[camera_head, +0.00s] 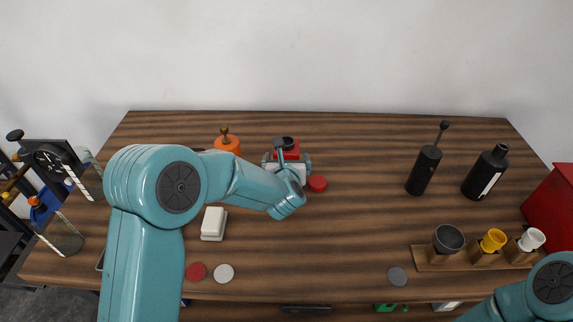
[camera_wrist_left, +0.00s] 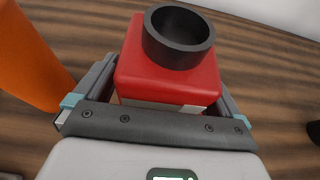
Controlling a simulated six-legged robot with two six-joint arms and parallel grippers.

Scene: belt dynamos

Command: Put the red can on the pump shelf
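The red can (camera_head: 292,155) is a boxy red block with a black ring-shaped top, standing upright on the wooden table near its back middle. My left gripper (camera_head: 287,161) reaches down over it, one finger on each side. In the left wrist view the can (camera_wrist_left: 165,85) stands between the spread fingers of the left gripper (camera_wrist_left: 167,90); the fingers look open, with narrow gaps beside the can. Its lower part is hidden. My right arm shows only at the bottom right, its gripper out of view. I cannot pick out a pump shelf for certain.
An orange container (camera_head: 228,144) stands close left of the can, a red disc (camera_head: 317,183) close right. Two black bottles (camera_head: 424,170) (camera_head: 484,174) stand at the right. A wooden rack (camera_head: 433,262) holds cups at the front right. The table's middle is clear.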

